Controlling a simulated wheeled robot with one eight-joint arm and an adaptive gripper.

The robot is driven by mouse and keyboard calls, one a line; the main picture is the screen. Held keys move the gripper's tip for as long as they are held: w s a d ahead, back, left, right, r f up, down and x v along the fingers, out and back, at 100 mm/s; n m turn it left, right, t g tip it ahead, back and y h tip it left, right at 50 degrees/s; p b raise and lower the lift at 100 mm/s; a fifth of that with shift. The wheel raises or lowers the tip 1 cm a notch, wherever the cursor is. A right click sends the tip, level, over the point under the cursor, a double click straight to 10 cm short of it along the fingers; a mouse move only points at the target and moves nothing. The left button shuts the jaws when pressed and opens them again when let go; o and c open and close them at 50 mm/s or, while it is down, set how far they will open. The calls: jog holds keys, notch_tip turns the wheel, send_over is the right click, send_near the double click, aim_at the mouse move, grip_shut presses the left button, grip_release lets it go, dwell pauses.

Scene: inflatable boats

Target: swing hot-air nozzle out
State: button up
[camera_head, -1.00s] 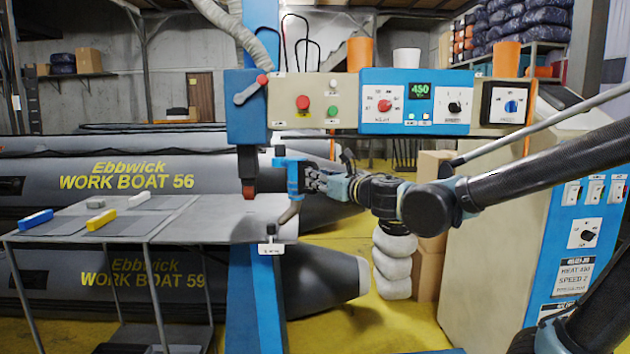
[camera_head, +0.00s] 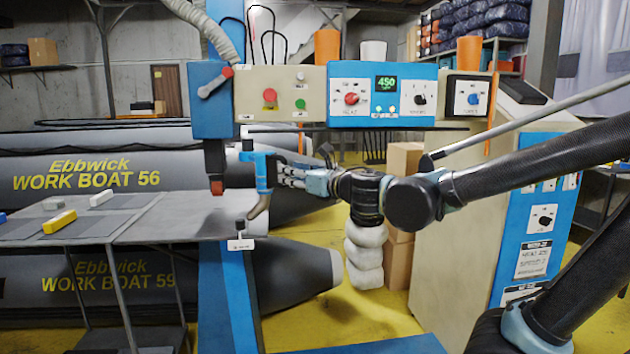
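The hot-air nozzle (camera_head: 258,207) is a bent grey metal tube under a blue bracket (camera_head: 262,170). It hangs at the right end of the grey work table, right of the machine's red-tipped press foot (camera_head: 217,187). My gripper (camera_head: 284,176) reaches in from the right, its grey fingers pointing left at the blue bracket, right beside it. The fingertips overlap the bracket's edge in this view, so I cannot tell whether they touch or grip it.
The control panel (camera_head: 312,95) reads 450 and hangs above my gripper. A lever (camera_head: 214,82) sits at its left. The grey table (camera_head: 165,222) carries yellow, white and blue blocks. Cardboard boxes (camera_head: 398,255) and a beige cabinet (camera_head: 465,230) stand right.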

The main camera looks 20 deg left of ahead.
jog(key=v, duration=0.8)
jog(key=shift+s+d, duration=0.15)
jog(key=shift+d, duration=0.1)
dwell(0.4)
